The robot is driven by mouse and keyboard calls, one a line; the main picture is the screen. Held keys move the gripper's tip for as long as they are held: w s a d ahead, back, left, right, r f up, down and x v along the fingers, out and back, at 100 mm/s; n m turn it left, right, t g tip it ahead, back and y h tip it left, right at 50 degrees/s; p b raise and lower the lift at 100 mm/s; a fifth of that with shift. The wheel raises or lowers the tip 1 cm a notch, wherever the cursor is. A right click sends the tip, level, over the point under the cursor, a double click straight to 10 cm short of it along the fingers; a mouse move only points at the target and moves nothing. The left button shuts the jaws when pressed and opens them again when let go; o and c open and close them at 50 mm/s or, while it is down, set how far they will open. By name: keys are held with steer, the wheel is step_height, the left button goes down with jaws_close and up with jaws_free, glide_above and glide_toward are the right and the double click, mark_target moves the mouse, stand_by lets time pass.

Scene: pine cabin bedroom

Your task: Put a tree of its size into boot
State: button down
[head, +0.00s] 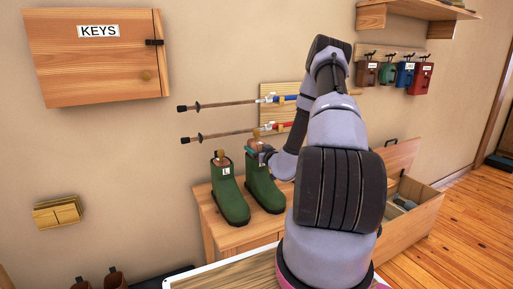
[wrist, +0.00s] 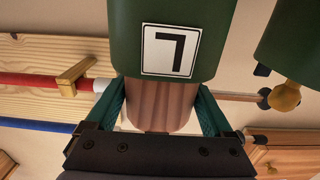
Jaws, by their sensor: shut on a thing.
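Two green boots stand side by side on a wooden bench. The left boot (head: 230,198) has a white L label and a tree's brass-coloured knob (head: 220,154) at its top; the knob also shows in the wrist view (wrist: 285,96). The right boot (head: 263,187) also bears an L label, which reads upside down in the wrist view (wrist: 170,50). My gripper (wrist: 160,108) is shut on a wooden boot tree (wrist: 158,98) above this right boot. The tree's far end is hidden behind the boot's labelled shaft, apparently within its opening. How deep it sits cannot be told.
Two poles with red and blue grips (head: 285,99) hang on the wall just behind the boots. The bench (head: 222,237) has bare wood around them. An open wooden chest (head: 415,222) stands to the right. Coloured boxes (head: 388,73) hang on hooks.

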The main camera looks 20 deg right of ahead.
steer(key=shift+f, duration=1.15)
jaws_free()
steer(key=s, duration=1.1)
steer(key=shift+d, duration=0.15)
steer(key=shift+w+r, duration=0.1)
steer(key=shift+r, duration=0.05)
